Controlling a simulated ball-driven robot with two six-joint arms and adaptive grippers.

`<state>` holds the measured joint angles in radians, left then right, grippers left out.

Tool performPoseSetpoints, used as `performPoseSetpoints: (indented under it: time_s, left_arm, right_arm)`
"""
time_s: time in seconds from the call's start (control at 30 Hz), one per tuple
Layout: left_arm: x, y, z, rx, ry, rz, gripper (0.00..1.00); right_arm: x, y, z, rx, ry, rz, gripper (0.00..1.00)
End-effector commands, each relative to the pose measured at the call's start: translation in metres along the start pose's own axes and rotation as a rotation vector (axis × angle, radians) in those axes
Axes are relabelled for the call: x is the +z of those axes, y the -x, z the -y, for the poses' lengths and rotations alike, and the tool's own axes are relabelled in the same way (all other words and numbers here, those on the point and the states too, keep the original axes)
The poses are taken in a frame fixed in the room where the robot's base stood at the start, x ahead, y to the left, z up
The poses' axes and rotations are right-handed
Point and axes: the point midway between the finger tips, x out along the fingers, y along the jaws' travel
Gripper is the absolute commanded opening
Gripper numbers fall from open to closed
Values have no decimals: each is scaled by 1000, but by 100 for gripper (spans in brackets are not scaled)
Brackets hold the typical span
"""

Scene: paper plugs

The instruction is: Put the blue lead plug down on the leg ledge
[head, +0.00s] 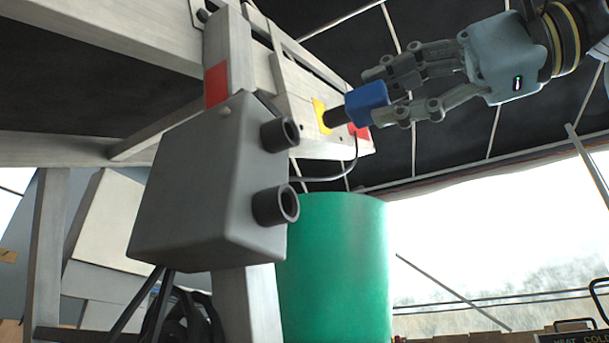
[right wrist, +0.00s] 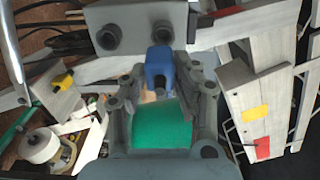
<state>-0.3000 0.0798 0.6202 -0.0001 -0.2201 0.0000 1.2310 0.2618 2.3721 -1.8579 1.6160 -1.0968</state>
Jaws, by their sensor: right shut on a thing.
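The blue lead plug (head: 366,103) has a dark round tip pointing left in the head view. My right gripper (head: 388,97) is shut on its blue body, holding it in the air. In the right wrist view the plug (right wrist: 160,68) sits between the fingers (right wrist: 160,88), its tip hidden. A thin dark lead (head: 335,177) curves below the plug toward the back of the grey socket box. A pale board (head: 292,85) with yellow and red patches lies behind the plug. I cannot tell for certain which surface is the leg ledge. My left gripper is not in view.
The grey box (head: 195,190) with two dark round sockets stands left of the plug. A green cylinder (head: 335,270) stands below. Grey beams (head: 100,30) fill the upper left. In the right wrist view a yellow piece (right wrist: 63,80) lies on a small pale plate at left.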

Motion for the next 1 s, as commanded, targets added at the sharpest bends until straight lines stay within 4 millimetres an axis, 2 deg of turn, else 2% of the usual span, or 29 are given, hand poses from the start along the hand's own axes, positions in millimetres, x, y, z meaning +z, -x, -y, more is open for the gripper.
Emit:
performPoseSetpoints:
  time_s: [0.1,1.0]
  left_arm:
    - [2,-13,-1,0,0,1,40]
    - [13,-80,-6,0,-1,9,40]
  right_arm:
    - [0,0,-16,1,0,0,0]
    - [0,0,-95,0,0,0,0]
